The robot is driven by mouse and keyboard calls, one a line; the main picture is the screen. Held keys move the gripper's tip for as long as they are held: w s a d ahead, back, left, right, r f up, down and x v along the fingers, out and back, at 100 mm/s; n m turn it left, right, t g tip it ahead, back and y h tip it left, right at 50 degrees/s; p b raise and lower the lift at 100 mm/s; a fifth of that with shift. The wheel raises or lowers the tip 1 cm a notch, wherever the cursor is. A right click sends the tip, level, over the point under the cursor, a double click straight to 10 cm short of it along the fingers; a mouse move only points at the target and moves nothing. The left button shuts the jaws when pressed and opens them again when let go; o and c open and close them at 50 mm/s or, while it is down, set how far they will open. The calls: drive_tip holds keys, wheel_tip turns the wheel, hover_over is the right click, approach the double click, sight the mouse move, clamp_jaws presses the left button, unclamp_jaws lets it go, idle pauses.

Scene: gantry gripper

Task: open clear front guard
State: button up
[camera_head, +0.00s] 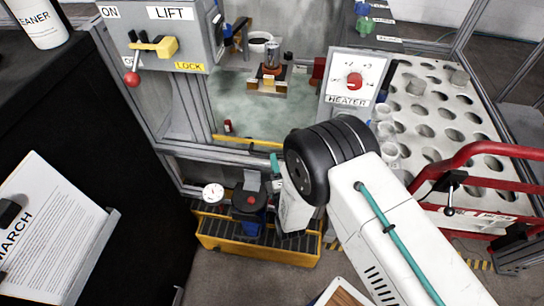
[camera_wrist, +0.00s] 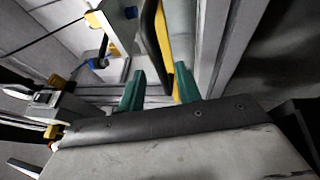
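The clear front guard (camera_head: 262,112) is a see-through panel in the middle of the head view, in front of a workpiece on a small stand (camera_head: 268,75). A yellow strip (camera_head: 250,143) runs along its lower edge, and the guard looks down. My gripper (camera_wrist: 160,88) shows two green fingers, apart, in the wrist view. A yellow and black bar (camera_wrist: 162,38) shows between and beyond them; I cannot tell whether they touch it. In the head view, my gripper (camera_head: 275,165) is just below the strip, partly hidden by my wrist.
A grey LIFT box (camera_head: 165,40) with a red-knobbed lever and yellow lock hangs upper left. A HEATER dial (camera_head: 354,80) is right of the guard. A perforated rack (camera_head: 430,110) and red rail (camera_head: 480,150) stand at right. A yellow tray (camera_head: 255,249) holds a gauge below.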

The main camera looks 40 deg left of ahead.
drive_tip(key=v, duration=0.4)
drive_tip(key=shift+s, duration=0.1)
idle(0.4)
